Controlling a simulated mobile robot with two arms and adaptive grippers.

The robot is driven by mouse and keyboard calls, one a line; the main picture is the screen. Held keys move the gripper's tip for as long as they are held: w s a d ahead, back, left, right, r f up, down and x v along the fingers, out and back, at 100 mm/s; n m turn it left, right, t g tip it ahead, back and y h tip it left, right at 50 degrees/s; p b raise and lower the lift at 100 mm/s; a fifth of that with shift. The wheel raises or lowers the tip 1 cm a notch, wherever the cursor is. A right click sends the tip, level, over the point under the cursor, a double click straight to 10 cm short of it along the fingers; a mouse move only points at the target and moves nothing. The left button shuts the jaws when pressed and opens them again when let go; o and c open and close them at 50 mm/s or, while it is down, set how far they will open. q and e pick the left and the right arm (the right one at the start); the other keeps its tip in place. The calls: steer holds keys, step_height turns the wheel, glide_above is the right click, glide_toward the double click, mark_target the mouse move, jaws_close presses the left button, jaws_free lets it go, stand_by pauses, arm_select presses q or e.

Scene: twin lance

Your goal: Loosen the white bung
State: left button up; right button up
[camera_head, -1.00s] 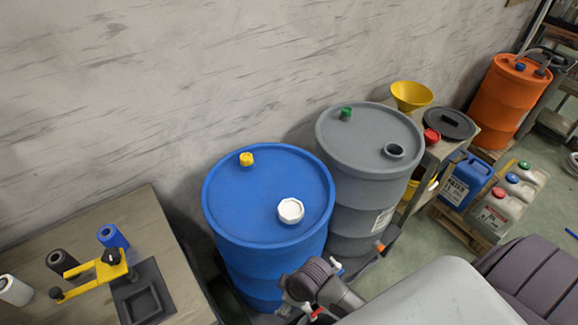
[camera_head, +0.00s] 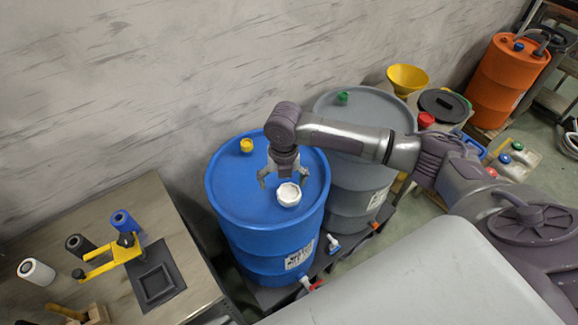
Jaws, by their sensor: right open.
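The white bung (camera_head: 289,194) sits on the top of the blue drum (camera_head: 232,205), toward its front right. A yellow bung (camera_head: 246,145) is on the same top, farther back. My right gripper (camera_head: 283,183) comes in from the right over the drum, pointing down. Its fingers are spread open just above and behind the white bung, with nothing between them. I cannot tell whether a finger touches the bung. My left gripper is not in view.
A grey drum (camera_head: 362,188) with a green bung stands close to the right of the blue drum, partly behind my arm. A wooden table (camera_head: 115,208) with rolls and a yellow tool is on the left. A yellow funnel (camera_head: 407,78) and an orange drum (camera_head: 506,85) are farther right.

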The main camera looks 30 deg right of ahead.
mark_target(289, 192)
steer(key=shift+w+d+r+n+b, duration=0.15)
steer(key=shift+w+d+n+b, duration=0.2)
steer(key=shift+d, duration=0.3)
steer(key=shift+w+d+r+n+b, duration=0.15)
steer(key=shift+d+n+b, duration=0.25)
steer(key=shift+d, duration=0.2)
step_height(289, 192, down, 5)
steer(key=b, duration=0.4)
steer(key=shift+b, duration=0.4)
steer(key=shift+w+f+b, duration=0.1)
steer(key=shift+f+b, duration=0.45)
steer(key=shift+f, duration=1.25)
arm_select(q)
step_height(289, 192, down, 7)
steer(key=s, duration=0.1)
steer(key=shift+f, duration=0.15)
